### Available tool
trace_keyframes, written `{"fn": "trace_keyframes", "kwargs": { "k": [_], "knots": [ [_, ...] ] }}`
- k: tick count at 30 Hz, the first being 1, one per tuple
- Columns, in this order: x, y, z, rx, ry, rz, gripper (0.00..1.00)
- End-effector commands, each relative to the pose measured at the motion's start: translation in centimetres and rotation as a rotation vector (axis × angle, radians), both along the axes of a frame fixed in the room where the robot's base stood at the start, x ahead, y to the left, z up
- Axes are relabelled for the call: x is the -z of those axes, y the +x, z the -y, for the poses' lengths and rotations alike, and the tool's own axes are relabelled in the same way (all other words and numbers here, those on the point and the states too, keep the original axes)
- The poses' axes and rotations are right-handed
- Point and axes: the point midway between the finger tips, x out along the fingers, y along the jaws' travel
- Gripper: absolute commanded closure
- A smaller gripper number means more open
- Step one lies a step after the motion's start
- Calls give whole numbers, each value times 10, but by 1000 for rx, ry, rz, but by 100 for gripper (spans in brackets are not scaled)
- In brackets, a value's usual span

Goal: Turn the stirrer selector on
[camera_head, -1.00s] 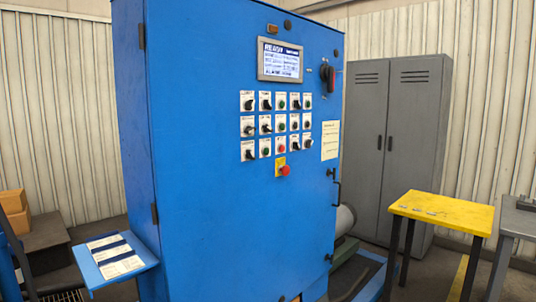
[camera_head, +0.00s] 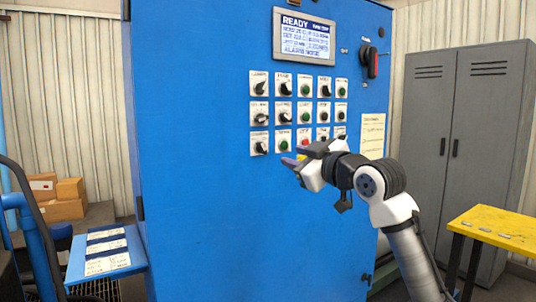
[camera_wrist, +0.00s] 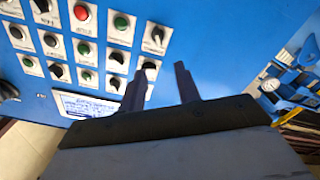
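A blue control cabinet (camera_head: 220,210) carries a grid of switches and buttons in three rows. Black rotary selectors include the one at bottom left (camera_head: 261,147) and one at top left (camera_head: 260,88). The small labels are too blurred to tell which is the stirrer selector. My gripper (camera_head: 300,156) is in front of the panel's lower rows and hides part of them. In the wrist view my gripper (camera_wrist: 158,72) has its two dark fingers apart, with nothing between them. A black selector (camera_wrist: 155,36) shows beyond the fingertips there, apart from them.
A lit display (camera_head: 304,36) reading READY is above the switches. A red-and-black rotary handle (camera_head: 370,62) is at the right. A blue shelf with papers (camera_head: 105,262) sticks out at lower left. A yellow table (camera_head: 500,229) and a grey locker (camera_head: 460,130) stand right.

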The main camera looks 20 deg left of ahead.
Motion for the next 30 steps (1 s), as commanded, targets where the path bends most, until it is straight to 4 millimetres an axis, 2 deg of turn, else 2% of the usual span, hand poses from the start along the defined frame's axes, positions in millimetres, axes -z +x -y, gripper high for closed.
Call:
{"fn": "trace_keyframes", "kwargs": {
  "k": [2,5,21,30],
  "knots": [
    [0,4,5,6,-14,-12,67],
    [-1,9,0,5,-18,-18,67],
    [-2,73,-83,5,-15,-15,67],
    [0,87,-100,6,-14,-14,67]
  ]
}}
